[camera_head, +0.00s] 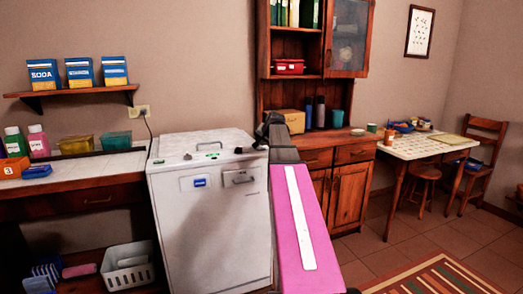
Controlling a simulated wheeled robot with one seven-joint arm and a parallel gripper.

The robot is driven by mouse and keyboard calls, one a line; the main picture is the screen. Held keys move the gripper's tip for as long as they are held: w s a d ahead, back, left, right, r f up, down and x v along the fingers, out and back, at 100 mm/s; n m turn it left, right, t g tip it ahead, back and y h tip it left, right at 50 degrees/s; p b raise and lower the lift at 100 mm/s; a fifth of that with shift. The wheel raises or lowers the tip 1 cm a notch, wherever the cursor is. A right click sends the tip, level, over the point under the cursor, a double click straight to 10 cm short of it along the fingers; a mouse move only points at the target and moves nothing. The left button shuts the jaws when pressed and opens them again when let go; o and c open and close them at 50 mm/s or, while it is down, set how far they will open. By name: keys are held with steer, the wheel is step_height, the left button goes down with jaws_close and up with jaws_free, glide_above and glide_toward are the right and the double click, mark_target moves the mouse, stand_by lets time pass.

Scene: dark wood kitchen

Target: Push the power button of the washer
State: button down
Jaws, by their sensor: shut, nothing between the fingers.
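The white washer (215,230) stands in the middle, with its top facing up toward me. A small dark and green detail (209,146) and a small dark knob (187,156) show on its top. I cannot tell which of these small parts is the power button. My pink arm link hides the washer's right edge.
A counter (80,175) with bottles and boxes adjoins the washer on the left. A shelf (70,91) with soda boxes hangs above it. A wooden cabinet (349,195) stands right of the washer. A white basket (127,264) sits low at the left.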

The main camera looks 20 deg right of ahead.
mark_target(262, 149)
step_height(262, 149, up, 6)
steer(key=shift+f, duration=0.1)
stand_by(0.5)
